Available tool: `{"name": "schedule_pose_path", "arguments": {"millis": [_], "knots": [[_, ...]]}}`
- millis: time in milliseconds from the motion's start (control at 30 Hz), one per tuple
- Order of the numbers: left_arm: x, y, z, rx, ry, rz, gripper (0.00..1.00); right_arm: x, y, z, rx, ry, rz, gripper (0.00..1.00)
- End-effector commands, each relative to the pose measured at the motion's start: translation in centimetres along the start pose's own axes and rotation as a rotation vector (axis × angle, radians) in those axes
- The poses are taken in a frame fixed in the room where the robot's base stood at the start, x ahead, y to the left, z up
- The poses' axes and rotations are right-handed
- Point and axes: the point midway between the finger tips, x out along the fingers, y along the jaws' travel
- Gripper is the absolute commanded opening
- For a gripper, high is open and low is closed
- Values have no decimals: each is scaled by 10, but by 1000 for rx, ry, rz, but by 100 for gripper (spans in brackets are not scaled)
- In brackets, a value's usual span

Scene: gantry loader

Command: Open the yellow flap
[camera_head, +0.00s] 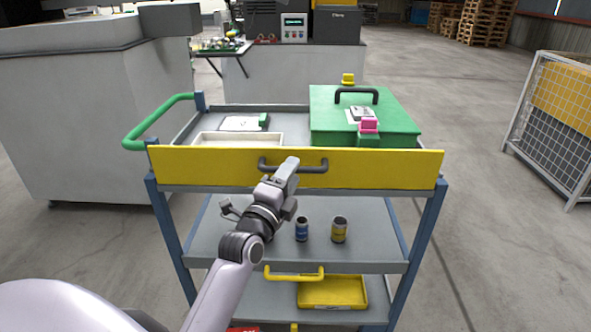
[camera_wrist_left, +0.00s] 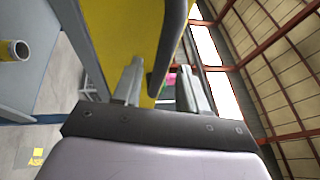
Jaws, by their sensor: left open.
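The yellow flap (camera_head: 390,170) is a long upright panel along the front edge of the cart's top level. A dark bar handle (camera_head: 315,169) sits at its middle. My left gripper (camera_head: 289,166) is at the handle and covers part of it. In the left wrist view the fingers (camera_wrist_left: 158,80) are apart, with the yellow flap (camera_wrist_left: 112,30) and the dark handle (camera_wrist_left: 170,42) close in front and between them. I cannot tell whether a finger touches the handle. My right gripper is not in view.
Behind the flap are a white tray (camera_head: 238,139) and a green box (camera_head: 398,122) with a black handle. A blue can (camera_head: 302,231) and a yellow can (camera_head: 339,231) stand on the middle shelf. A wire cage (camera_head: 555,125) stands at right. The floor between is clear.

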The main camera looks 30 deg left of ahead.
Motion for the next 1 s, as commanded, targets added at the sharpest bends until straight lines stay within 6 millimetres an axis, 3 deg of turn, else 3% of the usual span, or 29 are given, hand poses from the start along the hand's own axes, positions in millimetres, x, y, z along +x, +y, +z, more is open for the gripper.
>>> {"name": "schedule_pose_path", "arguments": {"millis": [200,567,700,1000], "knots": [[19,0,0,-1,-1,0,42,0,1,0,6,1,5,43],[22,1,0,0,0,2,42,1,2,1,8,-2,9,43],[22,1,0,0,0,2,0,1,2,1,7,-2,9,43],[21,3,0,5,1,-9,0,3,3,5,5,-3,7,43]]}}
